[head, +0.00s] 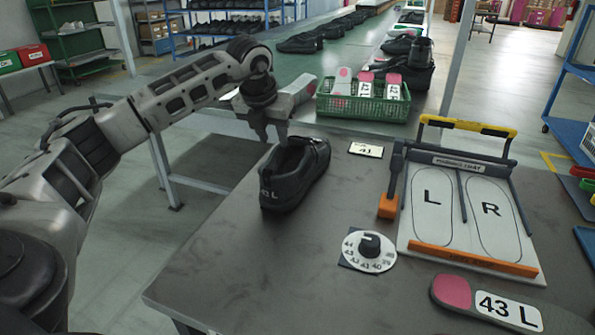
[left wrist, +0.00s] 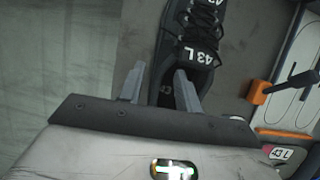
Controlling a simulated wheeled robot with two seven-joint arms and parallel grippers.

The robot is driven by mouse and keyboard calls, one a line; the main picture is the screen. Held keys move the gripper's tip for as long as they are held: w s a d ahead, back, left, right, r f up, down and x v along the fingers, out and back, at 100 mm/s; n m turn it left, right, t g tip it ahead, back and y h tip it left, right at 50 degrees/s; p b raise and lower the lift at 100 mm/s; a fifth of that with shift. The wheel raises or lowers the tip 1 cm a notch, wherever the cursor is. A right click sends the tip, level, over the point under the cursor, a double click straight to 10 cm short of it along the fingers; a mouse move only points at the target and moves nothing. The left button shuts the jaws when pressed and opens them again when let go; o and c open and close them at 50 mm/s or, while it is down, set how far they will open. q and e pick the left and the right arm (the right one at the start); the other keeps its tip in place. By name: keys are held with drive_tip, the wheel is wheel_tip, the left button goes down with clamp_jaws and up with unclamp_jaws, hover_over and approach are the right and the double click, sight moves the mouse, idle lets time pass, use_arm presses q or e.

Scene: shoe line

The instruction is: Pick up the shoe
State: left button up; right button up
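A black lace-up shoe (head: 295,175) stands upright on the dark table (head: 225,265), with "43 L" in white on its heel. It also shows in the left wrist view (left wrist: 190,45), where its heel end reaches down between my fingers. I cannot tell whether a finger touches the shoe. My right gripper is not in view.
Right of the shoe are a size card (head: 366,149), a size dial (head: 369,251) and a fixture board (head: 470,205) marked L and R. A "43 L" insole (head: 505,308) lies in front. A green crate (head: 362,104) stands behind. The table's front left is clear.

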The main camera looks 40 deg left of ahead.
sight(276, 148)
use_arm(q)
drive_tip(key=shift+x, duration=0.8)
drive_tip(key=x, duration=0.4)
drive_tip(key=shift+s+f, duration=0.1)
drive_tip(key=shift+f, duration=0.1)
drive_tip(key=shift+f+b, duration=0.3)
drive_tip(key=shift+f, duration=0.15)
clamp_jaws()
drive_tip(key=shift+w+r, duration=0.1)
drive_tip(key=shift+w, duration=0.15)
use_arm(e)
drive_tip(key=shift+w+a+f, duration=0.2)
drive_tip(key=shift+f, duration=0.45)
